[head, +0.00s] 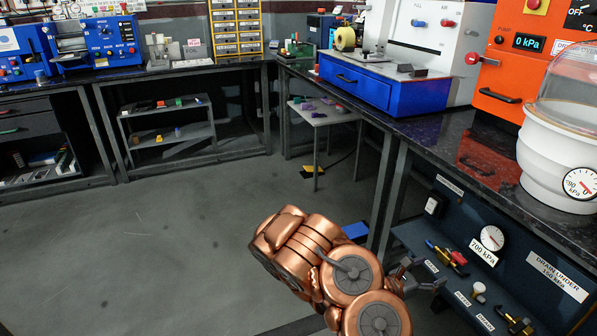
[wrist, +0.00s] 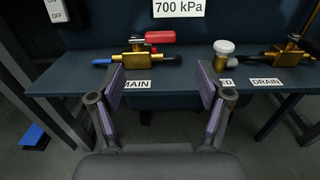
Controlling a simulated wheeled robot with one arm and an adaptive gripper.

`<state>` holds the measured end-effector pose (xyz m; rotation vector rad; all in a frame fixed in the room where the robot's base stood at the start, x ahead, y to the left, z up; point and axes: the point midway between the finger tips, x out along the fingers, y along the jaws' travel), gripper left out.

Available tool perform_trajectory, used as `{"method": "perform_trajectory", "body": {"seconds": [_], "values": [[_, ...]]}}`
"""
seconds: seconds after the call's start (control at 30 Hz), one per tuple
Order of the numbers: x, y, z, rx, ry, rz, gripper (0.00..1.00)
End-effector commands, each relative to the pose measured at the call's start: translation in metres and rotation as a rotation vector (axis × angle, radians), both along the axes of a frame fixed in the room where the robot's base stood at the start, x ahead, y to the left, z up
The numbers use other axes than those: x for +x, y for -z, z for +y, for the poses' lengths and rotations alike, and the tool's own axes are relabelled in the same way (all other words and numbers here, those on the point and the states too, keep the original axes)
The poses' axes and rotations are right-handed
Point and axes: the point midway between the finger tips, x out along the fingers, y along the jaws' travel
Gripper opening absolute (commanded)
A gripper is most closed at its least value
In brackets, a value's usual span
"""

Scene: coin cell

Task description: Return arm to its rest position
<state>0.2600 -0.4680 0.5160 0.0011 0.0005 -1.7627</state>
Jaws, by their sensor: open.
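My arm, copper-coloured, reaches up from the bottom of the head view. My gripper (head: 418,276) is at its right end, partly hidden behind the arm, beside the dark blue compressed-air panel under the right bench. In the wrist view my gripper (wrist: 163,88) has two dark fingers with purple pads, spread wide apart with nothing between them. A valve with a red handle (wrist: 160,37) and brass body is above the MAIN label (wrist: 136,84), beyond the left finger. I cannot tell whether a finger touches the panel shelf.
The panel has a 700 kPa gauge (head: 492,238) and a brass drain valve (wrist: 285,57). A white cap (wrist: 223,50) stands between the valves. The dark right bench (head: 445,135) overhangs the panel. An orange pump unit (head: 530,60) stands on it. Grey floor (head: 180,240) at left is clear.

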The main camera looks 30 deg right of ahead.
Motion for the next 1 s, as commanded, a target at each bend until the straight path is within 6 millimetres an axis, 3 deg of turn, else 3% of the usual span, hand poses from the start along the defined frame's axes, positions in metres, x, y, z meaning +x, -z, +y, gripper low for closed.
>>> {"method": "perform_trajectory", "body": {"seconds": [0.17, 0.27, 0.6, 0.8, 1.0], "values": [[0.0, -0.008, 0.0, -0.008, 0.006, -0.01, 0.77], [-0.001, -0.033, 0.002, -0.036, 0.03, -0.044, 0.77], [-0.021, -0.168, 0.03, -0.174, 0.214, -0.292, 0.77], [-0.038, -0.23, 0.058, -0.209, 0.337, -0.454, 0.77], [-0.055, -0.277, 0.092, -0.208, 0.46, -0.609, 0.77]]}}
